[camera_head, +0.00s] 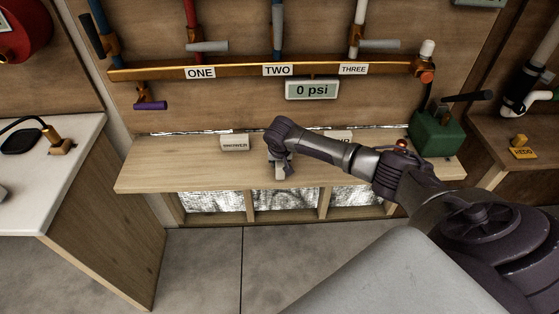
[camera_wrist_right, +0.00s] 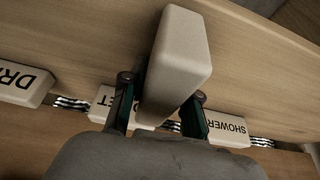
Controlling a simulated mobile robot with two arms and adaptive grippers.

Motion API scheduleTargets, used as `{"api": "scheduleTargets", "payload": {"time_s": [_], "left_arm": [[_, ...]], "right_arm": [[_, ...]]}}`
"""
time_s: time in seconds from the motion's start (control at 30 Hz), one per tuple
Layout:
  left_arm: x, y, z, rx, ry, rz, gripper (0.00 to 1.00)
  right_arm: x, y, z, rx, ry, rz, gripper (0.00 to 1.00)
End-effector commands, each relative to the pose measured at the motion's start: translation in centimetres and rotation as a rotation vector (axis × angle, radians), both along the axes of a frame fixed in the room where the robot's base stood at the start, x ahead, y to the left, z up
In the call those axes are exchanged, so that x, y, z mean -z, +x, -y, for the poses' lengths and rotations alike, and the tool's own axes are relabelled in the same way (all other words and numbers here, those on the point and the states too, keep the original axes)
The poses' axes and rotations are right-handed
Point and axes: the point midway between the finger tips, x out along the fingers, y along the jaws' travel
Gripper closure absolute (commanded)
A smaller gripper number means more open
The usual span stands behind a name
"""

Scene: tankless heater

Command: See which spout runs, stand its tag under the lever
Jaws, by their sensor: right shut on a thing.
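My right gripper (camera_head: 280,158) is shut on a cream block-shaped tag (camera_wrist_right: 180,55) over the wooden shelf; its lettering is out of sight. I cannot tell whether it touches the shelf. The SHOWER tag (camera_head: 234,143) stands at the shelf's back, left of the gripper. Labels ONE (camera_head: 200,72), TWO (camera_head: 277,70) and THREE (camera_head: 353,69) sit on the copper manifold. My left gripper is out of view.
A display (camera_head: 312,90) reads 0 psi. Grey levers (camera_head: 208,46) and (camera_head: 380,44) stick out above ONE and THREE; a purple-handled tap (camera_head: 150,105) hangs at left. A green box (camera_head: 436,133) stands at the shelf's right end. The shelf's left part (camera_head: 150,170) is clear.

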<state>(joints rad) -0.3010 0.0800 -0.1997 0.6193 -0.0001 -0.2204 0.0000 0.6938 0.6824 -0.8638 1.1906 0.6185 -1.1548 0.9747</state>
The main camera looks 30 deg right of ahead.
Motion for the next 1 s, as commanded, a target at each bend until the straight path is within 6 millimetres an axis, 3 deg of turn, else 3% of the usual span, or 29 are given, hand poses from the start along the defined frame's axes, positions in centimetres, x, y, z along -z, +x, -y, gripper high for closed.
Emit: {"api": "scheduleTargets", "payload": {"time_s": [0.83, 0.87, 1.0], "left_arm": [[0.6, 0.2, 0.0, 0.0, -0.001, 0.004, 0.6], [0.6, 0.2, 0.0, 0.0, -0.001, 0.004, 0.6], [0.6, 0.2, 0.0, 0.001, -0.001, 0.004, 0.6]], "right_arm": [[1.3, 0.0, 0.0, 0.0, 0.0, -0.001, 1.0], [1.2, 0.0, 0.0, 0.0, -0.001, 0.0, 0.67], [1.2, -0.1, 0.0, -0.001, -0.001, -0.002, 0.43]]}}
